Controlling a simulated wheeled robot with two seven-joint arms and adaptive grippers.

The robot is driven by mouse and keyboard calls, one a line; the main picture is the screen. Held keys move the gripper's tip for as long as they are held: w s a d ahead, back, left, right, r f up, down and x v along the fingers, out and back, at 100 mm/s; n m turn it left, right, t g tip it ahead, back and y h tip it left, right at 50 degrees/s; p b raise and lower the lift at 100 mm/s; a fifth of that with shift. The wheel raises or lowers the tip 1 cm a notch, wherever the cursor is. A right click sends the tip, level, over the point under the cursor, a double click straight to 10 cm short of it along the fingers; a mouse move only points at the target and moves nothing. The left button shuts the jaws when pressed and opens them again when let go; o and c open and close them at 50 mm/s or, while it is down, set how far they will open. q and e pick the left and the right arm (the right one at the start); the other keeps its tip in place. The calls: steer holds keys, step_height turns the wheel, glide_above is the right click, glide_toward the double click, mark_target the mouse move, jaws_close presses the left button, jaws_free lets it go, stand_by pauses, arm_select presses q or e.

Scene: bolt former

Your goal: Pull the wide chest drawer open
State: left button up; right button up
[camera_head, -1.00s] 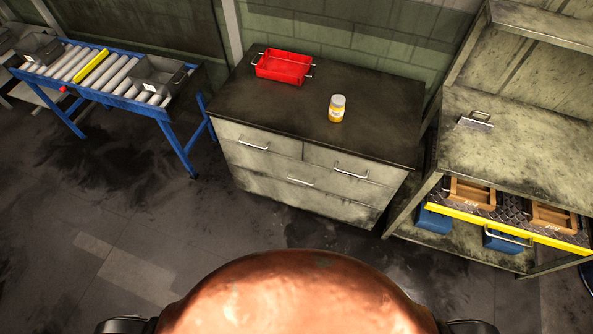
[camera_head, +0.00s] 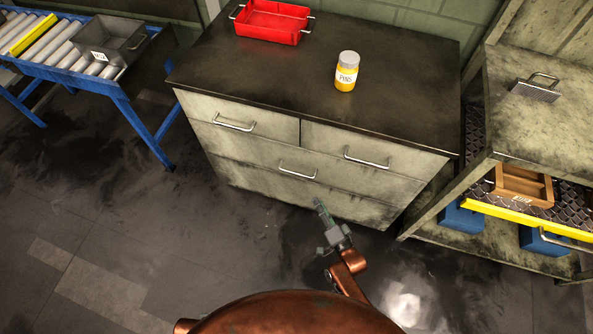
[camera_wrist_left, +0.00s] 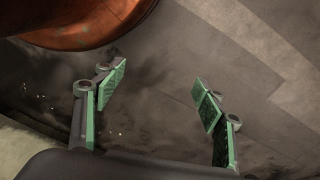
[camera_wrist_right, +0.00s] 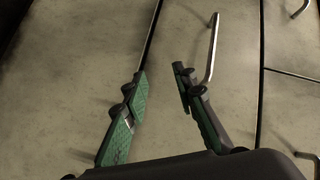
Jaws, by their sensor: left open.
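The wide chest drawer (camera_head: 250,157) is the long lower front of the grey chest, beneath two narrower drawers. It looks shut. Its bar handle (camera_head: 298,171) is at its middle, and also shows in the right wrist view (camera_wrist_right: 213,50). My right gripper (camera_head: 320,203) is in front of the chest, below and right of that handle. In the right wrist view its fingers (camera_wrist_right: 160,76) are apart with nothing between them; the handle lies beside the right finger, not between the fingers. My left gripper (camera_wrist_left: 159,77) is open and empty over the floor, outside the head view.
A red tray (camera_head: 270,36) and a yellow jar (camera_head: 346,76) stand on the chest top. The narrow drawers have handles (camera_head: 234,126) (camera_head: 367,161). A shelf unit (camera_head: 480,195) stands close at right, a roller conveyor (camera_head: 120,90) at left. Floor before the chest is clear.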

mark_target(296, 173)
arm_select(q)
steer(key=shift+t+h, duration=0.7)
steer(key=shift+t, duration=0.2)
steer(key=shift+w+d+f+b, duration=0.25)
steer(key=shift+w+d+b, duration=0.45)
steer(key=shift+b, duration=0.55)
steer(key=shift+w+d+f+b, duration=0.3)
steer(key=shift+w+d+b, duration=0.35)
steer(key=shift+b, duration=0.6)
steer(key=shift+w+d+f+b, duration=0.25)
steer(key=shift+w+d+b, duration=0.25)
steer(key=shift+w+b, duration=0.55)
arm_select(e)
steer(key=shift+w+a+r+m+t+y, duration=0.45)
steer(key=shift+w+a+r, duration=0.7)
steer(key=shift+w+a, duration=0.5)
steer(key=shift+w+a+r+m+t+y, duration=0.45)
steer(key=shift+w+a+r, duration=0.85)
steer(key=shift+w, duration=0.6)
steer(key=shift+w+a+r+m+t+y, duration=0.4)
steer(key=shift+w+a+r, duration=0.65)
steer(key=shift+w+a, duration=0.6)
arm_select(q)
steer(key=shift+s, duration=0.2)
arm_select(e)
steer(key=shift+d, duration=0.1)
steer(key=shift+c, duration=0.4)
jaws_close()
